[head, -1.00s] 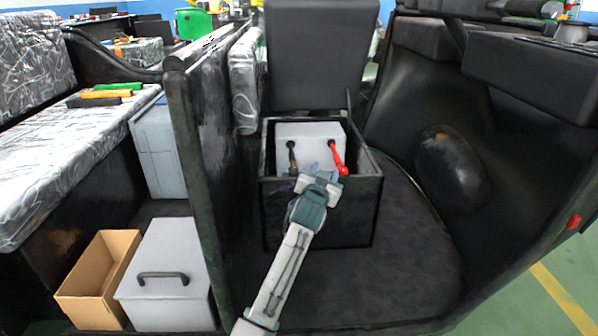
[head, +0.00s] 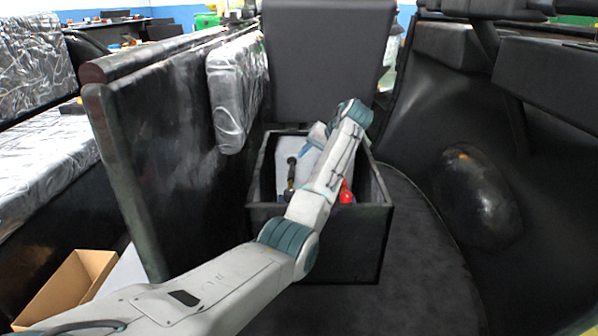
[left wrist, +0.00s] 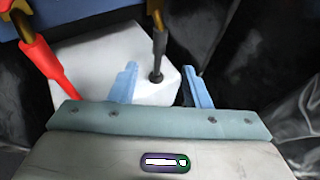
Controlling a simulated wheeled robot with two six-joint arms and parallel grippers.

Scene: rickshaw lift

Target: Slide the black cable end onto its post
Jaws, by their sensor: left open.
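The black cable end (left wrist: 158,42) stands up from a dark hole in the pale battery block (left wrist: 98,55), with a brass-coloured lug at its top in the left wrist view. In the head view the black cable (head: 291,172) shows at the left inside the box. My left gripper (left wrist: 160,68) is open, its two blue fingers on either side of the black cable's lower part, with gaps visible. I cannot tell whether the lug is around a post; no post shows clearly. My right gripper is not in view.
The red cable (left wrist: 48,65) rises beside the block, and its lower part shows in the head view (head: 346,192). The open black box (head: 325,240) has walls close around my arm. A dark panel (head: 165,140) stands left; floor right of the box is clear.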

